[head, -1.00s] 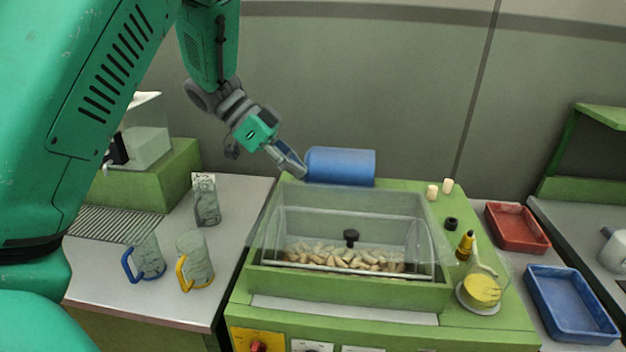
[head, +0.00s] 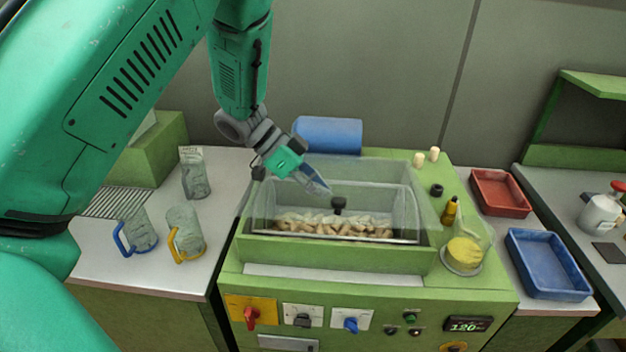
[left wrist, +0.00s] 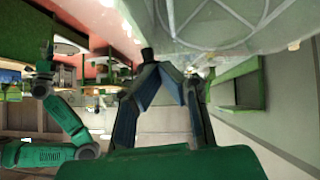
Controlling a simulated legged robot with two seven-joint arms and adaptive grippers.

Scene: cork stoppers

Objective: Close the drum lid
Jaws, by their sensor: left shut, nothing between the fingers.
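The drum machine (head: 290,255) is a green box with a clear drum and cover (head: 395,200). Pale cork stoppers (head: 320,224) lie inside. A black knob (head: 338,204) shows at the drum's upper middle. The clear surfaces overlap, so I cannot tell exactly how the lid sits. My left gripper (head: 322,188) is shut and empty, pointing down to the right, its tips just above and left of the knob. In the left wrist view its fingers (left wrist: 166,75) come together beneath a clear ribbed surface (left wrist: 215,25). My right gripper is not in the head view.
A blue cylinder (head: 328,135) lies behind the drum. Mugs with blue (head: 120,238) and yellow (head: 178,250) handles stand on the left counter. Right of the drum are small corks (head: 434,154), an amber bottle (head: 450,211) and a yellow-filled flask (head: 464,253). Red (head: 500,194) and blue (head: 548,265) trays lie beyond.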

